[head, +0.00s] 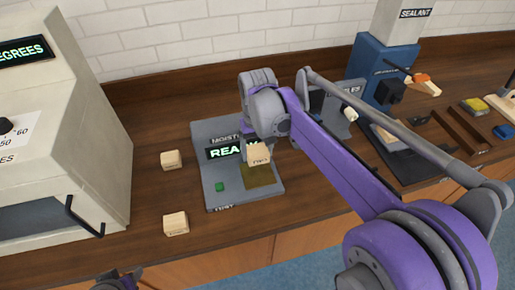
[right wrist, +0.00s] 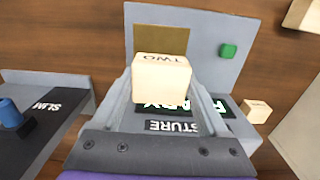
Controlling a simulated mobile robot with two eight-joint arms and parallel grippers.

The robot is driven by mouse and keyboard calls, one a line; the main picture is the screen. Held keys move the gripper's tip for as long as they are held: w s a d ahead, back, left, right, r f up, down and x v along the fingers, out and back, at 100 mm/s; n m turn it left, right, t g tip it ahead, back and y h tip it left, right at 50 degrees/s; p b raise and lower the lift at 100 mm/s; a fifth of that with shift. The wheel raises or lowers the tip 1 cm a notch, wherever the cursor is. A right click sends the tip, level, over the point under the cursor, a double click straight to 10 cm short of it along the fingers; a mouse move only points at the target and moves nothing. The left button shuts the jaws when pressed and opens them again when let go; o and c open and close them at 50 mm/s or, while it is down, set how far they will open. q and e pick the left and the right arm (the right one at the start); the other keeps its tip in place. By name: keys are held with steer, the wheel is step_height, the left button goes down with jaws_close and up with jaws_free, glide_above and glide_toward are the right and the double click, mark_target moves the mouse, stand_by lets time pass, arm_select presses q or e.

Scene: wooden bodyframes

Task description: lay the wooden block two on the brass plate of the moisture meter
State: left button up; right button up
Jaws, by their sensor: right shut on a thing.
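Wooden block two (head: 258,154) is a pale cube held in my right gripper. In the right wrist view block two (right wrist: 162,78) shows the word TWO, with a finger of my right gripper (right wrist: 161,92) on each side. The moisture meter (head: 215,172) is a grey panel with a lit READY display. Its brass plate (head: 264,177) lies just in front of the block in the head view; the plate also shows in the right wrist view (right wrist: 160,38), partly hidden by the block. The block appears above the panel near the plate; the exact gap cannot be told. Only a dark bit of my left arm shows at the bottom edge.
Two other wooden blocks stand left of the meter, one farther back (head: 171,160) and one nearer (head: 176,223). A green button (head: 219,187) is on the panel. A large cream cabinet (head: 90,130) stands left, and a dark station (head: 410,165) stands right.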

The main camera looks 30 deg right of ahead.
mark_target(258, 173)
step_height(258, 173, down, 4)
steer(key=shift+s+r+b, duration=0.1)
steer(key=shift+b, duration=0.75)
arm_select(q)
steer(key=shift+s+f+b, duration=0.3)
steer(key=shift+s+f, duration=0.05)
steer(key=shift+f, duration=0.5)
steer(key=shift+s+f+b, duration=0.3)
steer(key=shift+f, duration=0.6)
steer(key=shift+s+f+b, duration=0.3)
steer(key=shift+s+f, duration=0.05)
steer(key=shift+f, duration=0.5)
arm_select(e)
steer(key=shift+f, duration=1.6)
arm_select(q)
steer(key=shift+f, duration=0.2)
arm_select(e)
steer(key=shift+f, duration=0.3)
steer(key=o, duration=1.3)
steer(key=shift+r, duration=0.15)
step_height(258, 173, up, 11)
steer(key=shift+f, duration=0.2)
arm_select(q)
steer(key=shift+w+r, duration=0.1)
steer(key=shift+r, duration=0.4)
